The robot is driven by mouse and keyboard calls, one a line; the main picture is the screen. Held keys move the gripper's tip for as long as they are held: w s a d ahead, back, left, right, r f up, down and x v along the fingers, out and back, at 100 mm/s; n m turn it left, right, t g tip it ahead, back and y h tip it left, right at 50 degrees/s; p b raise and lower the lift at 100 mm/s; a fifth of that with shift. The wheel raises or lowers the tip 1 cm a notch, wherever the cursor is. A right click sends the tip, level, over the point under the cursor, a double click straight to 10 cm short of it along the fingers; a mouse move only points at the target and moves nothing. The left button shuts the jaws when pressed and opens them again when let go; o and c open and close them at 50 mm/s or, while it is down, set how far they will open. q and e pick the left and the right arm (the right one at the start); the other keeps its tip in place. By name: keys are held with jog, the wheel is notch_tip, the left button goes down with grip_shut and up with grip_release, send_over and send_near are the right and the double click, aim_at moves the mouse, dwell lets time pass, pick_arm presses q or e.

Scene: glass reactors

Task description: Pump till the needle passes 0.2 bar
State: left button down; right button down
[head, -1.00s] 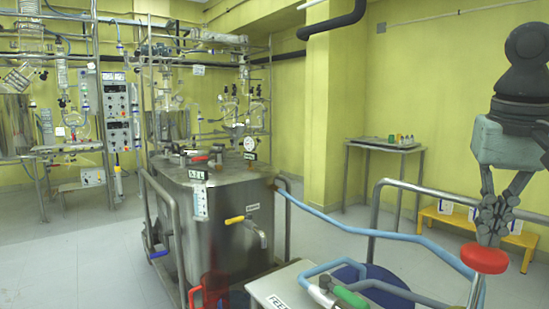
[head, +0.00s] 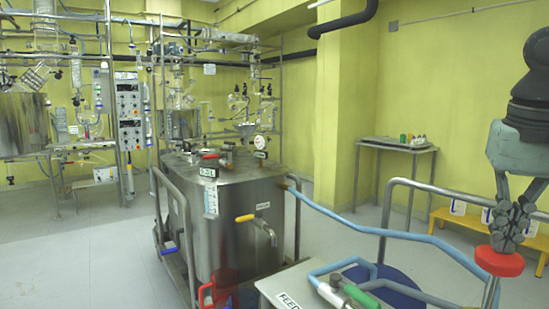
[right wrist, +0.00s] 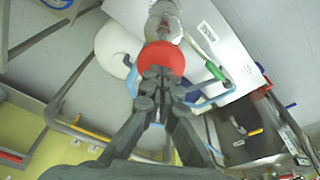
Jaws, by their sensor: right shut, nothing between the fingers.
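A red pump knob (head: 499,262) stands at the lower right in the head view, with its shaft running down out of frame. My right gripper (head: 507,240) points down at the knob with its fingers shut and empty; the fingertips are at its top. In the right wrist view, the fingertips (right wrist: 160,75) meet or overlap the red knob (right wrist: 161,58); whether they press on it I cannot tell. A small white round gauge (head: 259,142) stands on the steel vessel; its needle is too small to read. My left gripper is not in view.
The steel vessel (head: 240,225) with a yellow-handled tap stands in the middle. A blue hose (head: 390,236) runs from it to the right. A white FEED board (head: 278,285) with a green-handled valve (head: 357,296) lies near the knob. Metal rails (head: 455,190) stand close to my right gripper.

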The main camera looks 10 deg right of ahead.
jog(key=shift+s+a+b+x, duration=0.15)
jog(key=shift+s+b+x, duration=0.1)
jog(key=shift+x, duration=0.9)
jog(key=shift+s+a+b+x, duration=0.2)
jog(key=shift+b+x, duration=0.1)
jog(key=shift+x, duration=0.8)
jog(key=shift+s+a+b+x, duration=0.1)
jog(key=shift+s+b+x, duration=0.15)
jog(key=shift+x, duration=0.9)
notch_tip(320, 180, up, 3)
jog(key=p, duration=0.2)
jog(key=shift+w+r+p, duration=0.1)
jog(key=shift+r+p, duration=0.05)
jog(key=shift+p, duration=0.25)
jog(key=shift+r, duration=0.35)
jog(key=shift+w+d+v, duration=0.1)
jog(key=shift+w+v, duration=0.05)
jog(key=shift+v, duration=0.65)
jog(key=shift+w+d+v, duration=0.1)
jog(key=shift+v, duration=0.7)
jog(key=shift+w+d+v, duration=0.1)
jog(key=shift+w+v, duration=0.05)
jog(key=shift+v, duration=0.6)
jog(key=shift+r, duration=0.25)
jog(key=v, duration=0.3)
jog(key=w+v, duration=0.1)
jog(key=v, duration=0.1)
jog(key=shift+d+r, duration=0.35)
jog(key=shift+r, duration=0.15)
